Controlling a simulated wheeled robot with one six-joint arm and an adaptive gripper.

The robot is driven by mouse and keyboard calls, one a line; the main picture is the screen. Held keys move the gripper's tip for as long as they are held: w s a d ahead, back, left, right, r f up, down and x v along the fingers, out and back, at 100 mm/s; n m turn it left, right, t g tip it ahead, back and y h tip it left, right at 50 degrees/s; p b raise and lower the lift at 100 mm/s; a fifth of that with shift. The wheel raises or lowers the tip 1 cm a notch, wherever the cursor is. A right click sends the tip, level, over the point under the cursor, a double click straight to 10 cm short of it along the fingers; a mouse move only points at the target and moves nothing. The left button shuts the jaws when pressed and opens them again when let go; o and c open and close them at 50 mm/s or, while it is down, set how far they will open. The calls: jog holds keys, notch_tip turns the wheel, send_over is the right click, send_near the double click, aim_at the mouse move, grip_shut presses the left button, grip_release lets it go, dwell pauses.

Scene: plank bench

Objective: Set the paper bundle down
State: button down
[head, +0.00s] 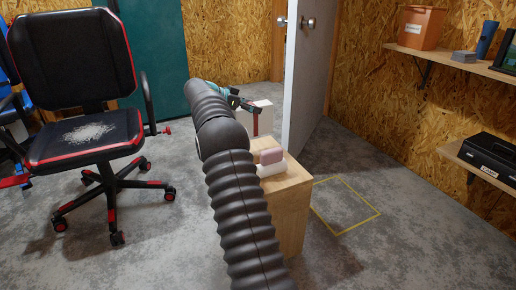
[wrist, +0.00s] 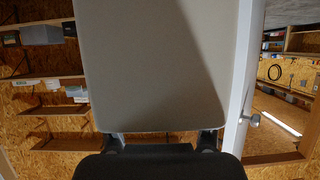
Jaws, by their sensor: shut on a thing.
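The paper bundle (head: 265,120) is white with a dark red band down it and stands upright at the tip of my gripper (head: 243,103). It also shows in the wrist view as a large pale sheet (wrist: 155,65) filling the middle, very close. My gripper (wrist: 161,142) is shut on its near edge, with a finger at each side. The bundle is over or just beyond the far end of the wooden stand (head: 292,200). My arm hides part of that area, and I cannot tell whether the bundle touches the stand.
A pink block on a white piece (head: 271,168) sits on the stand's near part. A grey-white door (head: 308,70) stands open just behind. An office chair (head: 85,130) is at left. A yellow floor outline (head: 345,229) lies right of the stand; shelves line the right wall.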

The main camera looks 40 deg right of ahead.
jog(key=shift+f, duration=4.25)
jog(key=shift+f+b, duration=0.15)
jog(key=shift+b, duration=0.35)
jog(key=shift+c, duration=1.2)
grip_release()
